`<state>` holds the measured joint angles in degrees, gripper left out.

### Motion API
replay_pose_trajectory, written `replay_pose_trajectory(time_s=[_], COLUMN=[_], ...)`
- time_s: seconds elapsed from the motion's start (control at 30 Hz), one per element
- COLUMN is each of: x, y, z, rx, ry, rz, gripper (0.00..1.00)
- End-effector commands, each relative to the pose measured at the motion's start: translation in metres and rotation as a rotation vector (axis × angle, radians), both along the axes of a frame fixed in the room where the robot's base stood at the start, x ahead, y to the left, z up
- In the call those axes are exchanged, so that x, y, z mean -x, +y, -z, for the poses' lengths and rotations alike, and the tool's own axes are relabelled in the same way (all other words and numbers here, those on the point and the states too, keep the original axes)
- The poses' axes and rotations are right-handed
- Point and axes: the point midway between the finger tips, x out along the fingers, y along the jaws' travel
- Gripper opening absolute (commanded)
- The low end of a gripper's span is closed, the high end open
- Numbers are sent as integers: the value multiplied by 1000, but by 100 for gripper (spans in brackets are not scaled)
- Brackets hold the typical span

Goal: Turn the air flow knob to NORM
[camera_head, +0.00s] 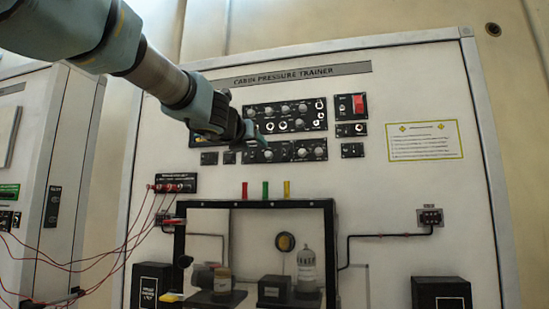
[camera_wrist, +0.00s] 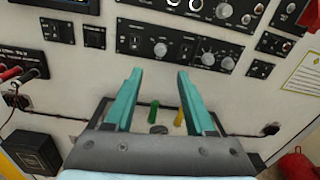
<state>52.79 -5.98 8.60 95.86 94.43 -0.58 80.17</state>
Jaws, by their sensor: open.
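A black lower control panel (camera_head: 286,157) with several round grey knobs is on the upright trainer board. It also shows in the wrist view (camera_wrist: 182,34), where one knob (camera_wrist: 160,49) lies just beyond and between my fingertips. Two more knobs (camera_wrist: 208,59) (camera_wrist: 228,63) sit to its right. The labels are too small to read, so I cannot tell which knob is air flow or where it points. My gripper (camera_wrist: 160,74) is open and empty, its two teal fingers apart. In the head view my gripper (camera_head: 250,134) is in front of the panels' left part and hides some of them.
An upper panel (camera_head: 285,116) with knobs and switches is just above. A red switch (camera_head: 359,105) is at its right. Below stands a black-framed case (camera_head: 258,204) with red, green and yellow pegs on top. Red cables (camera_head: 112,255) hang at left.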

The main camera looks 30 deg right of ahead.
Motion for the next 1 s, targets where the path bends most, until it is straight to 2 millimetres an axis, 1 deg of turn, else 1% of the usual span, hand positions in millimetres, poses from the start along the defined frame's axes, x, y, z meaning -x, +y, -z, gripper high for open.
replay_pose_trajectory(time_s=[0.17,0.5,0.63,0.8,1.0], x=[-9,-53,-66,-75,-77], y=[-9,-53,-65,-74,-76], z=[0,0,-1,0,0], rx=[-3,-2,-1,-1,0], ry=[-1,1,0,1,0], rz=[0,0,0,0,0], gripper=[55,55,55,55,55])
